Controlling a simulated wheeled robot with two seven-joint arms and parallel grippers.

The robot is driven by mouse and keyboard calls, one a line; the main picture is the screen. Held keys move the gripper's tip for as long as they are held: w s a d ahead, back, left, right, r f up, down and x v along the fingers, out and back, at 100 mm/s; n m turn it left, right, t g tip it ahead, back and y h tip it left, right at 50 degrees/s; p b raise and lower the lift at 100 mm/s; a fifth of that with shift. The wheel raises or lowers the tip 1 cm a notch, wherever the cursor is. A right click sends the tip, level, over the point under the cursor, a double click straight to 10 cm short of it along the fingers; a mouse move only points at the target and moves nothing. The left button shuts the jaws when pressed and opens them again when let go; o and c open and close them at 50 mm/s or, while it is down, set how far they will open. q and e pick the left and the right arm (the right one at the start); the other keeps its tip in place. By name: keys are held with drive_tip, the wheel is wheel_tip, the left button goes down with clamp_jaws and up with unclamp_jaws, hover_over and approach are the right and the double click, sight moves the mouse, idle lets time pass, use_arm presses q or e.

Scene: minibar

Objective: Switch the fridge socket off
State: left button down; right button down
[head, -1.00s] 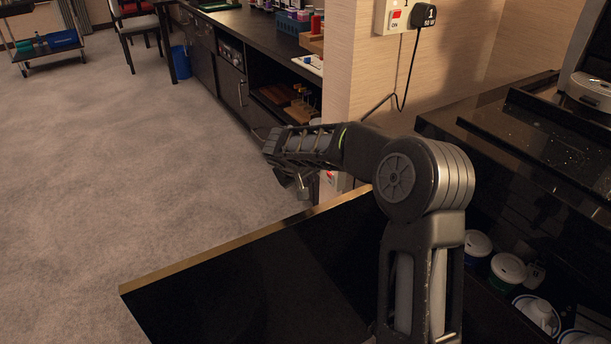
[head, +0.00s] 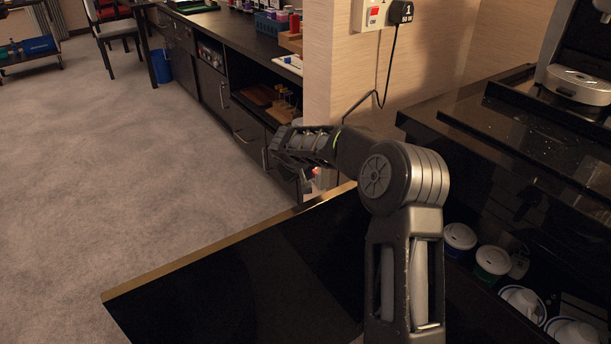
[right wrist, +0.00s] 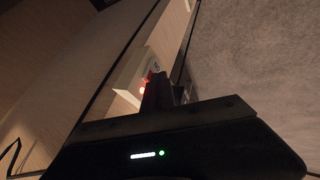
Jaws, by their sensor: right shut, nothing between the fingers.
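A white wall socket (head: 373,14) with a red switch marked ON is at the top of the head view. A black plug (head: 401,13) marked 1 sits in it. A second, lower socket (head: 321,178) shows partly behind my right gripper (head: 304,184) at the pillar's end. In the right wrist view this lower socket (right wrist: 128,96) has a lit red switch (right wrist: 142,90). My right gripper (right wrist: 155,88) is shut and empty, its fingertips right by that switch; I cannot tell if they touch. My left gripper is out of view.
A black counter (head: 230,275) with a wooden edge lies below my right arm. A pillar (head: 330,60) stands behind the gripper, with a black cable (head: 378,85) hanging on the wall. Lidded tubs (head: 491,260) stand on the right. Carpet (head: 120,170) at left is open.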

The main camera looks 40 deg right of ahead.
drive_tip(key=shift+d+r, duration=0.15)
use_arm(q)
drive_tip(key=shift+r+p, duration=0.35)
drive_tip(key=shift+p, duration=0.15)
use_arm(e)
drive_tip(key=shift+r, duration=0.7)
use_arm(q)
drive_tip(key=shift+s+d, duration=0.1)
